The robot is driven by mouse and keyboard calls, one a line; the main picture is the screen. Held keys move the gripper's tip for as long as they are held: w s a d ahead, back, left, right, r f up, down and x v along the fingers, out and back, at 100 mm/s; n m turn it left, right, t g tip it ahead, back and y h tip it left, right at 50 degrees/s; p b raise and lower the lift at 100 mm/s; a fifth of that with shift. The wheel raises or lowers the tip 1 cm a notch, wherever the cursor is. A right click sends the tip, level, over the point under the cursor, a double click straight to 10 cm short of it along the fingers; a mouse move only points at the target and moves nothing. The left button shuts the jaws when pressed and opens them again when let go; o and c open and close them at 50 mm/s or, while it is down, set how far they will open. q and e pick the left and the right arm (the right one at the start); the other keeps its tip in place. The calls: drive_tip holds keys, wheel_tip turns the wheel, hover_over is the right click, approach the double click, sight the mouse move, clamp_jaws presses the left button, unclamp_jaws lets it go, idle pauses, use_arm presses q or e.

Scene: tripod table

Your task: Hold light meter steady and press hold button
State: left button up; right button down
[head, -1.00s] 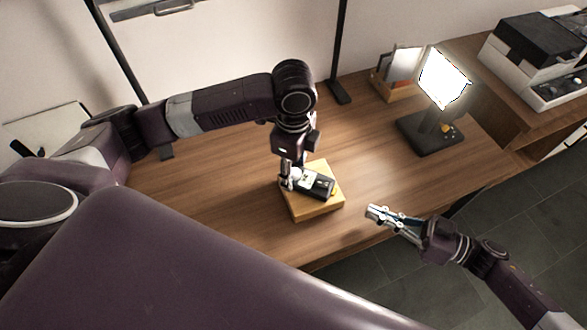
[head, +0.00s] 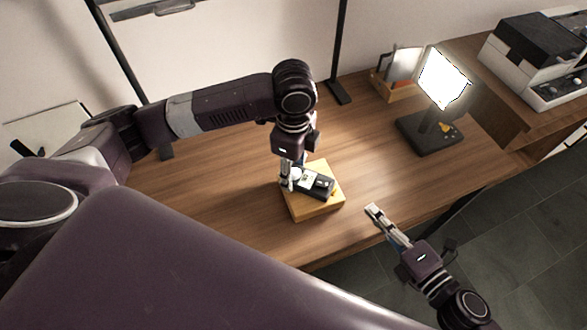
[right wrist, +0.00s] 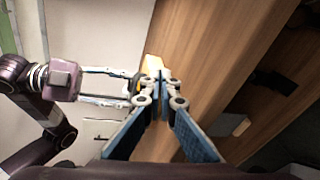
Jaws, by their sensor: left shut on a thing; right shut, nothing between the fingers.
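The light meter (head: 316,184) is a small dark device with a pale face and a white round part at its left end. It lies on a yellow-tan block (head: 316,211) on the wooden table. My left gripper (head: 288,184) points down and is shut on the meter's left end. My right gripper (head: 373,209) is shut and empty, to the right of the block and apart from it, near the table's front edge. In the right wrist view its closed fingers (right wrist: 161,80) hide most of the block (right wrist: 155,66). The hold button is too small to make out.
A bright lamp panel (head: 442,78) on a dark base (head: 430,137) stands at the right of the table. A wooden holder with papers (head: 397,86) is behind it. A printer-like machine (head: 535,60) sits at the far right. The table (head: 215,205) left of the block is clear.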

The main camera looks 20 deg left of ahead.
drive_tip(key=shift+w+d+r+n+t+h, duration=0.2)
drive_tip(key=shift+d+r+n+t+h, duration=0.5)
drive_tip(key=shift+n, duration=0.4)
approach(335, 183)
drive_tip(key=shift+w+d+f+x, duration=0.1)
drive_tip(key=shift+d+x, duration=0.05)
drive_tip(key=shift+x, duration=0.65)
drive_tip(key=shift+w+d+f+x, duration=0.1)
drive_tip(key=shift+f+x, duration=0.05)
drive_tip(key=shift+x, duration=0.65)
drive_tip(key=shift+w+d+f+x, duration=0.1)
drive_tip(key=shift+d+x, duration=0.05)
drive_tip(key=shift+x, duration=0.65)
drive_tip(key=shift+s+a, duration=0.1)
drive_tip(key=shift+a, duration=0.05)
drive_tip(key=shift+a, duration=0.3)
drive_tip(key=shift+d, duration=0.45)
drive_tip(key=shift+d, duration=3.05)
